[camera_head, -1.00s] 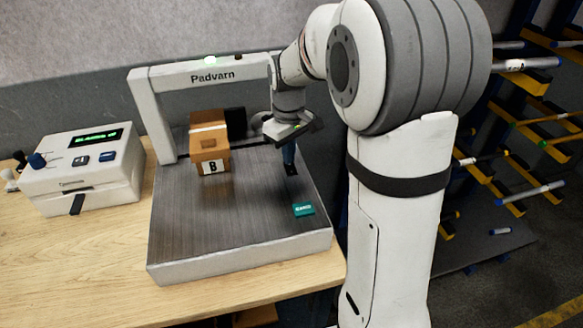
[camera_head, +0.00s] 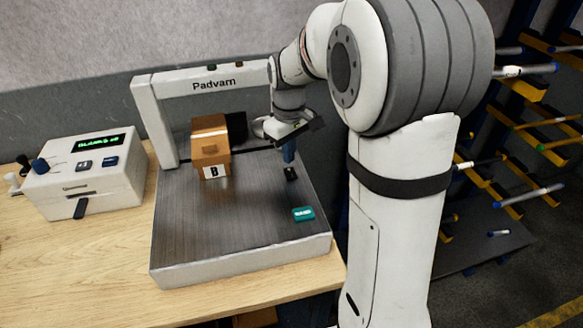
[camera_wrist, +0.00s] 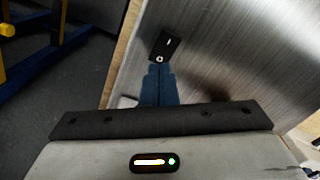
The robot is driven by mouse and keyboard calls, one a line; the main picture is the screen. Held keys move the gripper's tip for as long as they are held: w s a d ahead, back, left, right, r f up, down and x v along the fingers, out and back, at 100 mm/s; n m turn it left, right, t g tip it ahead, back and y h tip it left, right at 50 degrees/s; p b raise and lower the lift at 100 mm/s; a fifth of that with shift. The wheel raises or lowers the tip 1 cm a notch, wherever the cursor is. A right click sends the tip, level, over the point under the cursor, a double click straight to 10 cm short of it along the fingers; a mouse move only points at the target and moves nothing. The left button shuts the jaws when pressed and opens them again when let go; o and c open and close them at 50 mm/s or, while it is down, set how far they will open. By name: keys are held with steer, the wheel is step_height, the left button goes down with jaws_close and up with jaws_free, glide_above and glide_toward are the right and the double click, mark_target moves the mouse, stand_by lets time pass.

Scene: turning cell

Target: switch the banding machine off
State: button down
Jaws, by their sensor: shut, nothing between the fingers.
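The banding machine is a grey metal deck (camera_head: 225,245) with a white arch marked Padvarn (camera_head: 214,84). The small lamp (camera_head: 211,66) on top of the arch is dark. A small black rocker switch (camera_head: 291,173) sits on the deck's right side; it also shows in the wrist view (camera_wrist: 165,46), with white marks. My gripper (camera_head: 289,160) points down at the switch, its blue fingers shut and empty. In the wrist view the fingertips (camera_wrist: 160,68) are close to the switch's near edge, with a small gap apparent. Which way the rocker is tilted is too small to tell.
A banded cardboard box (camera_head: 211,160) marked B stands under the arch. A white control box (camera_head: 85,178) with a lit green display stands left on the wooden table (camera_head: 85,255). A rack (camera_head: 530,130) stands right.

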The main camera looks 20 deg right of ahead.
mark_target(289, 169)
step_height(289, 169, up, 4)
steer(key=p, duration=0.2)
steer(key=shift+r+p, duration=0.15)
steer(key=shift+p, duration=0.25)
steer(key=s+r+m+t, duration=0.2)
steer(key=s+m, duration=0.4)
steer(key=s, duration=1.5)
steer(key=shift+s+r+t, duration=0.25)
steer(key=shift+t, duration=0.35)
steer(key=shift+d, duration=0.15)
